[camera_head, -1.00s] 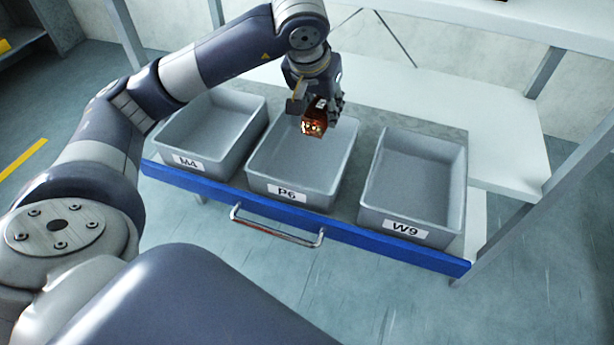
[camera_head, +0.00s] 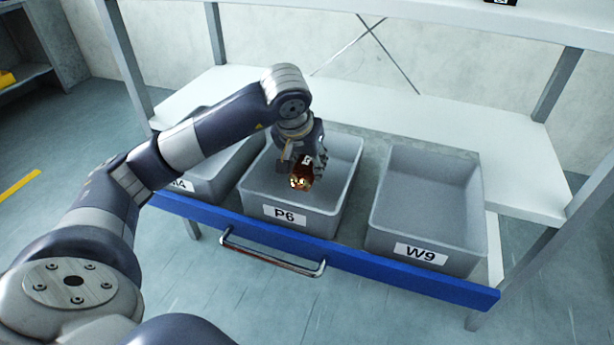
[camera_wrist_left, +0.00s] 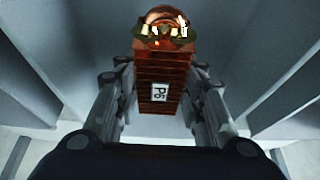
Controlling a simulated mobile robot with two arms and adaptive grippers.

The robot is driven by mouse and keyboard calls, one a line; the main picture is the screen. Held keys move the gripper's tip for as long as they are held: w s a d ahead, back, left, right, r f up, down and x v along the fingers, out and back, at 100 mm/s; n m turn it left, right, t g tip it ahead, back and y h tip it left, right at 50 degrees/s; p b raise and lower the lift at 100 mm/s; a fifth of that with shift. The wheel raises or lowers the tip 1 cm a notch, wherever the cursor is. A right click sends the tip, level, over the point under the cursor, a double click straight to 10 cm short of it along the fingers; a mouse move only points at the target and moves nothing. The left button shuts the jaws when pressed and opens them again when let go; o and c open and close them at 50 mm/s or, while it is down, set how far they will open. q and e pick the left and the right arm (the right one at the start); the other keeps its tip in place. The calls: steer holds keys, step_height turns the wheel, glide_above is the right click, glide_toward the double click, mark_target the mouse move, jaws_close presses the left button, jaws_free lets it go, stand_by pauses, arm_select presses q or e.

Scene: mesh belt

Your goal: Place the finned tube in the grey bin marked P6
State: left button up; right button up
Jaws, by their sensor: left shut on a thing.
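The finned tube (camera_head: 302,177) is copper-coloured with a shiny end. My left gripper (camera_head: 305,168) is shut on it and holds it inside the mouth of the grey bin marked P6 (camera_head: 288,219). In the left wrist view the tube (camera_wrist_left: 165,75) sits between the two fingers of my left gripper (camera_wrist_left: 165,95), and a white tag reading P6 (camera_wrist_left: 158,92) shows on its fins. The bin's floor below the tube is partly hidden by the gripper. My right gripper is not in view.
A grey bin marked W9 (camera_head: 418,252) stands empty to the right. All sit on a blue-fronted drawer (camera_head: 370,268) with a metal handle (camera_head: 270,258). A white shelf (camera_head: 400,100) runs behind.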

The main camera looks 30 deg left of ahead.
arm_select(q)
step_height(320, 180, down, 3)
steer(key=shift+r, duration=0.15)
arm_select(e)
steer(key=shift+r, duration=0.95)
arm_select(q)
steer(key=shift+f, duration=0.2)
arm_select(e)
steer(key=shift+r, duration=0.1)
arm_select(q)
steer(key=o, duration=1.3)
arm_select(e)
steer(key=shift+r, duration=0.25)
arm_select(q)
steer(key=shift+r, duration=0.1)
steer(key=p+v, duration=0.1)
steer(key=v, duration=1)
steer(key=shift+p, duration=0.3)
steer(key=shift+s+d+r, duration=0.1)
steer(key=shift+s+r, duration=0.15)
steer(key=shift+r, duration=0.15)
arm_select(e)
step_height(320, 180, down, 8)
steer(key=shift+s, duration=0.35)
